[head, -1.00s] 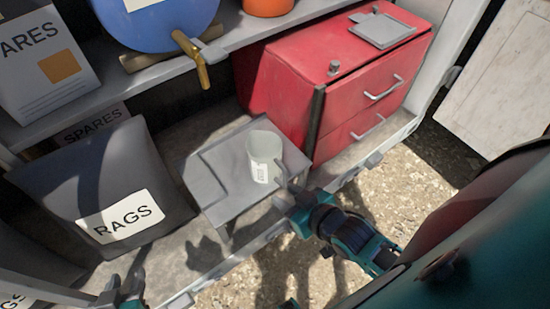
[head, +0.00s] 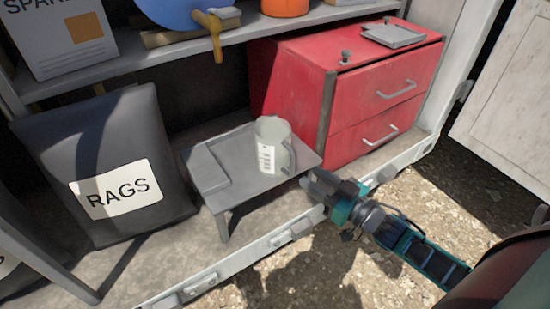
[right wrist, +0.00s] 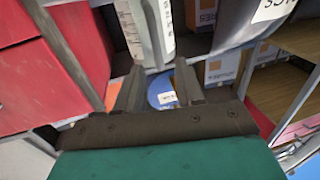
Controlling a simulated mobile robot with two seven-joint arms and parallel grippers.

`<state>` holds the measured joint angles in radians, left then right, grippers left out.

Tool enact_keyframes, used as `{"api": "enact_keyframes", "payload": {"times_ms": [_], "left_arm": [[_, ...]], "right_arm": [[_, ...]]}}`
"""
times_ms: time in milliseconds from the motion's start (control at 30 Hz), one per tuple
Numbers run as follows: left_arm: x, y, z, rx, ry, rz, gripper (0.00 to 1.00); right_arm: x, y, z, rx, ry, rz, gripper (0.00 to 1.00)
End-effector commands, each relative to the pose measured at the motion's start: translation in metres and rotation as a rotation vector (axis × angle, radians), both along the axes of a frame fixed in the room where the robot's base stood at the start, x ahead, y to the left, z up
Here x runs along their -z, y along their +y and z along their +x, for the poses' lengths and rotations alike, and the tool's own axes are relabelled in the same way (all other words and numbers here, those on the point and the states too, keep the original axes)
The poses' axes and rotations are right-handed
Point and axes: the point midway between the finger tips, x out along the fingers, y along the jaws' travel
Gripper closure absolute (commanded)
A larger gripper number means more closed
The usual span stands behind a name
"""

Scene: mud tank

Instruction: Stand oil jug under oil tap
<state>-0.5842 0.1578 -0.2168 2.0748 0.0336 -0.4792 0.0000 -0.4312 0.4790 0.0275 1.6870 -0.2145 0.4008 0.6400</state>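The oil jug (head: 268,148) is a pale grey-green jug with a white label and a handle on its right side. It stands upright on the low grey stand (head: 203,168). The brass oil tap (head: 214,40) hangs from the blue drum (head: 175,12) on the shelf, up and left of the jug in the head view. My right gripper (head: 308,182) is just right of and in front of the jug, near its handle. In the right wrist view its fingers (right wrist: 158,92) are apart, with the jug (right wrist: 143,30) beyond them. My left gripper is out of view.
A red drawer cabinet (head: 350,95) stands right of the stand. A dark RAGS bag (head: 105,150) stands to the left. The shelf edge (head: 110,75) runs above, and the bay's pale front rail (head: 250,255) runs below. Gravelly ground lies open at the lower right.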

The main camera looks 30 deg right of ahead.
Motion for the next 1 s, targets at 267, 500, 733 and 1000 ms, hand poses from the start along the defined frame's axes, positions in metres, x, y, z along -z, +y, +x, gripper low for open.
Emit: {"api": "enact_keyframes", "payload": {"times_ms": [267, 500, 733, 1000], "left_arm": [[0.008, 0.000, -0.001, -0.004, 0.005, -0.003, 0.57], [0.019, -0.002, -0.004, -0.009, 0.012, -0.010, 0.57], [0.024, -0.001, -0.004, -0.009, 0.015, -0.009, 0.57], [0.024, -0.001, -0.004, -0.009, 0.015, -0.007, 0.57]], "right_arm": [[0.001, 0.007, 0.026, 0.001, 0.001, 0.000, 0.62], [0.000, 0.011, 0.055, 0.001, -0.002, -0.003, 0.62], [-0.001, 0.018, 0.076, 0.001, 0.001, -0.001, 0.62], [-0.001, 0.018, 0.077, 0.001, 0.002, -0.001, 0.64]]}}
